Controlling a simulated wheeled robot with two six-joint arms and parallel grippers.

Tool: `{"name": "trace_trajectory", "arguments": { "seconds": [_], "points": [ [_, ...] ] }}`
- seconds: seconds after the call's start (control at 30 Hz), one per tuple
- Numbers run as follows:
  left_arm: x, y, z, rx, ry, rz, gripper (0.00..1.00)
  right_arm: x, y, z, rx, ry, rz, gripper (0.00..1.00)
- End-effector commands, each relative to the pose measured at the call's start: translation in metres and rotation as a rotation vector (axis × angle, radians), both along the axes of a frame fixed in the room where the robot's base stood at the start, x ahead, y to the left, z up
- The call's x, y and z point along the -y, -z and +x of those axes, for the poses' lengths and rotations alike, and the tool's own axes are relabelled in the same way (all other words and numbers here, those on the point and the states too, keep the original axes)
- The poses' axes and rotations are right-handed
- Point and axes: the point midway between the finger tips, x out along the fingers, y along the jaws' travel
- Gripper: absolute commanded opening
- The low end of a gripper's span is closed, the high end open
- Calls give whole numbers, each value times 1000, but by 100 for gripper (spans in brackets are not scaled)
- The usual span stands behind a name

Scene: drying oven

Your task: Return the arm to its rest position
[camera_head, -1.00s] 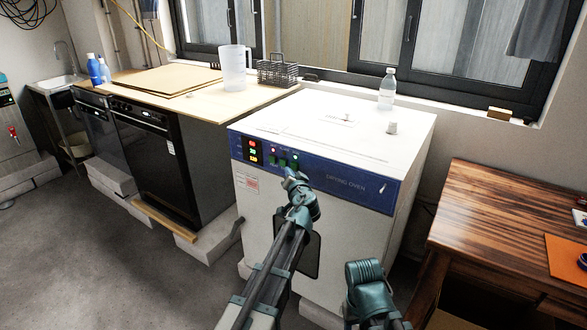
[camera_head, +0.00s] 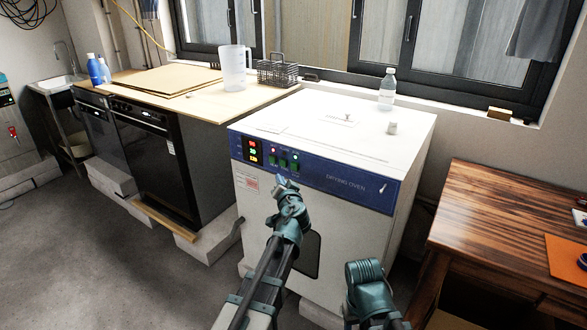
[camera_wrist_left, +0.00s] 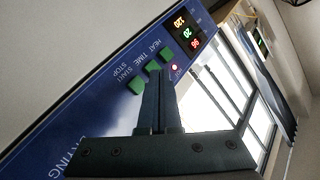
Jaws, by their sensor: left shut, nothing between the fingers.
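The drying oven (camera_head: 335,118) is a white box with a blue control panel (camera_head: 340,185), a numeric display and green buttons. My left gripper (camera_head: 283,181) is in front of the panel, just below the buttons in the head view. In the left wrist view its dark fingers (camera_wrist_left: 157,85) are shut together with nothing between them. They point toward the panel (camera_wrist_left: 95,120), overlapping the area beside the green buttons (camera_wrist_left: 152,68). The display (camera_wrist_left: 187,33) is lit and a red lamp (camera_wrist_left: 176,68) glows. A teal link of my right arm shows at the bottom; its gripper is not visible.
A wooden table (camera_head: 500,215) is at right. A counter (camera_head: 215,98) with a jug (camera_head: 234,68) and a wire basket (camera_head: 277,73) is at left. Grey floor (camera_head: 90,250) is open at lower left.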

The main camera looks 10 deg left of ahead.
Motion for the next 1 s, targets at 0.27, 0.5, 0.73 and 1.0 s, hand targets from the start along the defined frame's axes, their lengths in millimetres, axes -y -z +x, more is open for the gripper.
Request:
{"name": "trace_trajectory", "arguments": {
  "seconds": [0.27,0.5,0.73,1.0],
  "points": [
    [1,-3,-3,-9,-8,-9,0,0,-6,0,0,0,0,59],
    [17,-15,-70,-245,-141,-148,0,0,-75,0,0,0,0,59],
    [77,-4,-189,-741,-172,-319,0,0,-150,0,0,1,0,59],
    [147,-15,-308,-1221,-32,-416,0,0,-200,0,0,1,0,59]
  ]
}}
